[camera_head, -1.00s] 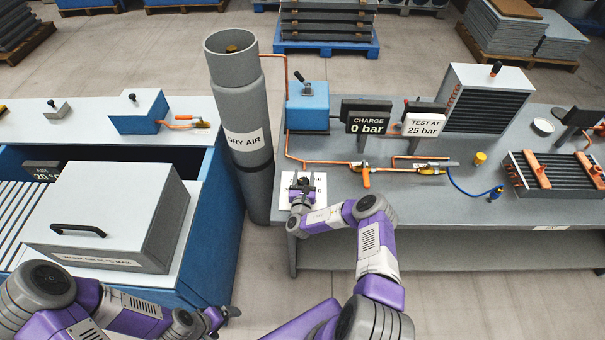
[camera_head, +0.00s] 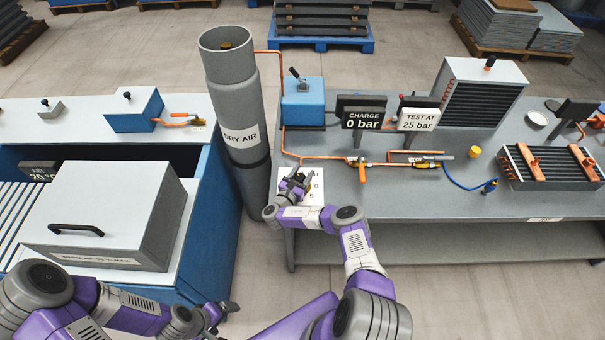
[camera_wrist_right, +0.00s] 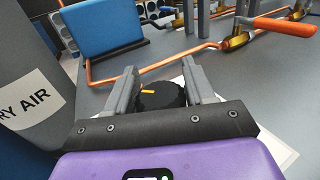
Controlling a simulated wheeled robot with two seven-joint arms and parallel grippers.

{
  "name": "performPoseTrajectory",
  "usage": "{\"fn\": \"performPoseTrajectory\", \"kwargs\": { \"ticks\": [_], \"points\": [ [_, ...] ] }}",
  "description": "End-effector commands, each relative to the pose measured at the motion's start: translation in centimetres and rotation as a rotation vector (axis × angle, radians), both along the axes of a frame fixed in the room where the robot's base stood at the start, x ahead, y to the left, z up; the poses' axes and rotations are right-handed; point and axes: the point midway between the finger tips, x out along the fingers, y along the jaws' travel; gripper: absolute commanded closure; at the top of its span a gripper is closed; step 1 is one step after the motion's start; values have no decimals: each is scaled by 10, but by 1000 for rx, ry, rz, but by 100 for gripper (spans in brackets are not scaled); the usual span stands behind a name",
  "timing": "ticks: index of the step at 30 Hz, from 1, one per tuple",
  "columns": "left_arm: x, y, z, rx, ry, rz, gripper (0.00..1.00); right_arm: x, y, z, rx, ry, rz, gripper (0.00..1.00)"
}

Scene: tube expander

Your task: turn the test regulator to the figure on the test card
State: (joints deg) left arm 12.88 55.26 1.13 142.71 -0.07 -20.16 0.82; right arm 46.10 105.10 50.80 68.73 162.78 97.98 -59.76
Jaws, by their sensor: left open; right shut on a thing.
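My right gripper (camera_head: 297,180) is shut on the knob, one finger on each side in the right wrist view (camera_wrist_right: 160,88). The gripper covers much of the scale, so the pointer's figure cannot be read. The white test card (camera_head: 417,120) reads "TEST AT 25 bar". The black display (camera_head: 362,118) beside it reads "CHARGE 0 bar". My left gripper (camera_head: 222,314) is open and empty, low in front of the blue bath.
A grey "DRY AIR" cylinder (camera_head: 238,110) stands close left of the knob. Copper pipes with orange-handled valves (camera_head: 360,165) run behind it. A blue box (camera_head: 303,103) stands at the back. The grey bench front (camera_head: 430,195) is clear on the right.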

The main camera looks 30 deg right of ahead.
Motion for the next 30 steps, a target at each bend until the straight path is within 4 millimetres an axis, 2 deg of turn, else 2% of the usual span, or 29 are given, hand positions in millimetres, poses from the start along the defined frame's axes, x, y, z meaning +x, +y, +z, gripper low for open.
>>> {"fn": "performPoseTrajectory", "kwargs": {
  "ticks": [6, 7, 11, 20, 23, 30],
  "points": [
    [0, 0, 0, 0, 0, 0, 10, 0, -1, 2, -4, -3, -1, 77],
    [0, 0, 0, 0, 0, 0, 10, 0, -1, 2, -4, -3, -1, 45],
    [0, 0, 0, 0, 0, 0, 10, 0, -1, 1, -3, -3, -1, 26],
    [0, 0, 0, 0, 0, 0, 10, -1, 1, 1, -1, -2, 1, 26],
    [0, 0, 1, 0, 0, 0, 10, -5, 9, 0, 1, -1, 3, 26],
    [0, 0, 1, 0, 0, 0, 10, -26, 44, 0, 1, -2, 3, 26]
  ]
}}
